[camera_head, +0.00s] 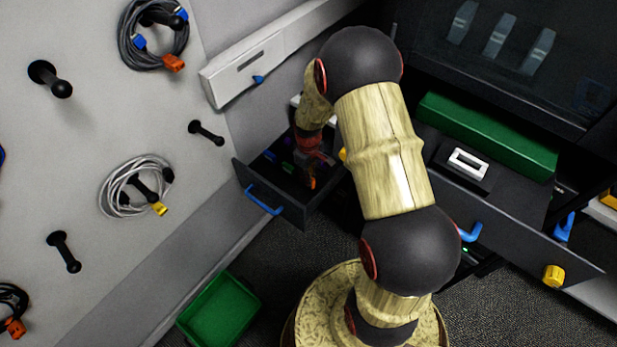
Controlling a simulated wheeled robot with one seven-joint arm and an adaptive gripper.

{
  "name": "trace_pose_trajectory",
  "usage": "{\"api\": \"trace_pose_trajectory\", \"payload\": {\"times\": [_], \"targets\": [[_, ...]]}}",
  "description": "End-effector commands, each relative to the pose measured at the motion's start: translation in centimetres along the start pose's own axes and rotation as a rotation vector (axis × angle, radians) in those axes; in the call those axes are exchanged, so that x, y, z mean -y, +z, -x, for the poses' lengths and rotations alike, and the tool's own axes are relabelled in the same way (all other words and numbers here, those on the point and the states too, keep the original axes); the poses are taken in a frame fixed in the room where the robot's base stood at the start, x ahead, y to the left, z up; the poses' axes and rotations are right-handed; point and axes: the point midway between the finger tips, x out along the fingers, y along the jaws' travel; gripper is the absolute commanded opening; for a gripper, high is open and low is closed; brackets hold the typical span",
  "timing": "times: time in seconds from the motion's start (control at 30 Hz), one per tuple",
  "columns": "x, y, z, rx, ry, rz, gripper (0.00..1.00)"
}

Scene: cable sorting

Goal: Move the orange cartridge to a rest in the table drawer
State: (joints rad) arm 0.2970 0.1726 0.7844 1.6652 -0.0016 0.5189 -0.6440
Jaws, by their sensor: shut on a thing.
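My gripper (312,176) points down into an open black drawer (272,203) with a blue handle, left of the middle in the head view. It is shut on the orange cartridge (312,184), of which only a small orange part shows low between the dark fingers. The cartridge is inside the drawer's outline; I cannot tell whether it touches the drawer floor. Small blue (270,156) and green (287,167) pieces lie in the drawer to the left of my gripper.
A pegboard with coiled cables (150,186) stands at the left. A green bin (219,312) is below the drawer. At the right are a long green box (487,134), a grey-topped unit (468,163) and another drawer with a blue handle (470,232).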

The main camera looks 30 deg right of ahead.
Motion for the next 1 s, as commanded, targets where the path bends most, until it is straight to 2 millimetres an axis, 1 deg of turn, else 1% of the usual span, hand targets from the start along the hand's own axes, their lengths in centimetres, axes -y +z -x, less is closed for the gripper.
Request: {"api": "trace_pose_trajectory", "payload": {"times": [0.43,0.83,0.87,1.0], "targets": [[0.01,0.00,-0.76,0.000,0.000,0.000,0.00],[-0.01,-0.01,-0.78,0.000,0.000,0.000,0.00],[-0.01,-0.01,-0.78,0.000,0.000,0.000,0.14],[0.00,-0.01,-0.78,0.000,0.000,0.000,0.21]]}}
